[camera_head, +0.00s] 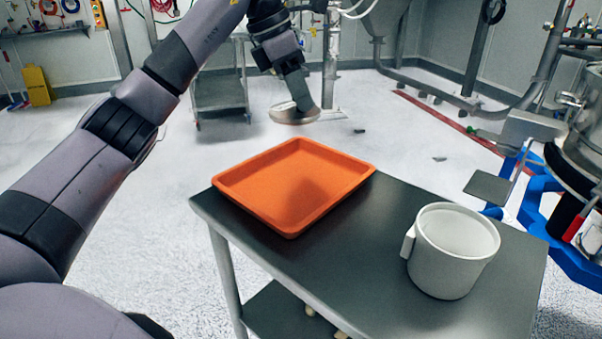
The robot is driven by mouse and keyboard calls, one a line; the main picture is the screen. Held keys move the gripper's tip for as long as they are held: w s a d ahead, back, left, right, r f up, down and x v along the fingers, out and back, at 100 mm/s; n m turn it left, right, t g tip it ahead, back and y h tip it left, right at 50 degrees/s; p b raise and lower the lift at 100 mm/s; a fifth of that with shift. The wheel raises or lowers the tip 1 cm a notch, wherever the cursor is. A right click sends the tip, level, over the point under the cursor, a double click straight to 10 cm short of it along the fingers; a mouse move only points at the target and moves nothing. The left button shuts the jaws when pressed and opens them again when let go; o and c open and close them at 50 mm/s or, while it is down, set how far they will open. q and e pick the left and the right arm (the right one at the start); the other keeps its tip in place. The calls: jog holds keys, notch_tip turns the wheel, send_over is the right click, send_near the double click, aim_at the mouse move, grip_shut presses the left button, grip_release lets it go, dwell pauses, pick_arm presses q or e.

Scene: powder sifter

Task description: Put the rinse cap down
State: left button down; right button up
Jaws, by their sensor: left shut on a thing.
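My right gripper is not in view.
The tray lies on a dark metal table (375,235). A white container with a side handle (453,252) stands at the table's right. Steel equipment with blue framing (542,207) is at the far right. Bare tabletop lies between tray and container.

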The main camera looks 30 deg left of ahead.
aim_at(273, 113)
pick_arm(q)
notch_tip(273, 113, down, 12)
jog(key=shift+f+b, duration=0.1)
jog(key=shift+b, duration=0.95)
jog(key=shift+f, duration=1.55)
jog(key=shift+f+b, duration=0.15)
jog(key=shift+b, duration=0.15)
jog(key=c, duration=0.8)
grip_release()
jog(key=p+v, duration=0.2)
jog(key=v, duration=1)
jog(key=shift+w, duration=0.1)
